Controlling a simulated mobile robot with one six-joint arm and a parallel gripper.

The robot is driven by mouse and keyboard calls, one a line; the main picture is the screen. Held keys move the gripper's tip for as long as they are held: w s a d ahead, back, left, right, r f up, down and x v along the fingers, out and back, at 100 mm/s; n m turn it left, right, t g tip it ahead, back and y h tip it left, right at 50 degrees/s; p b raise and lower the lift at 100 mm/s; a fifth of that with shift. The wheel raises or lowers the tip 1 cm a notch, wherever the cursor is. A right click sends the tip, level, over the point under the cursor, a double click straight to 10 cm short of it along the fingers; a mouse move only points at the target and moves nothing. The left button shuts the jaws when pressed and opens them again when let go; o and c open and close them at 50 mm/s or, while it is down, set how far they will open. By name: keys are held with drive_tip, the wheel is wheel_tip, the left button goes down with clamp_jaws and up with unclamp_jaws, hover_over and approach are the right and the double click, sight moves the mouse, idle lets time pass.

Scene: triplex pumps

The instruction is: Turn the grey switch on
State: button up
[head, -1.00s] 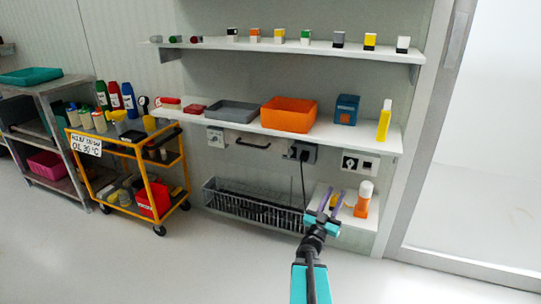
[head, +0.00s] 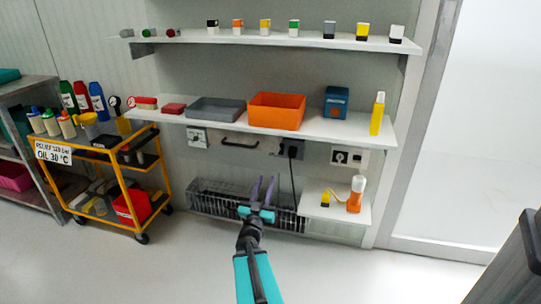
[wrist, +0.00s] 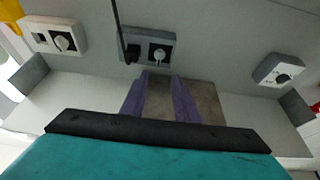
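The grey switch (head: 290,149) is a grey wall box under the long shelf, with a black plug and a cable hanging from it. In the wrist view, the grey switch (wrist: 169,41) shows a pale rotary knob (wrist: 159,54) beside the black plug (wrist: 133,53). My gripper (head: 264,180) has two purple fingers, spread apart with nothing between them. In the head view it appears in front of the wire basket, below and left of the grey switch. In the wrist view the fingertips (wrist: 159,78) appear just below the box, apart from the knob.
White switch panels (head: 197,138) (head: 349,158) flank the grey one. The long shelf (head: 345,130) above holds an orange bin (head: 277,111). A wire basket (head: 215,204) and a low shelf (head: 325,211) with an orange-white bottle (head: 355,195) lie below. A yellow cart (head: 122,186) stands left.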

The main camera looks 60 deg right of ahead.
drive_tip(key=shift+d, duration=0.15)
drive_tip(key=b+x, duration=0.3)
drive_tip(key=x, duration=1)
drive_tip(key=shift+d+b, duration=0.3)
drive_tip(key=shift+b, duration=0.05)
drive_tip(key=shift+r, duration=0.1)
clamp_jaws()
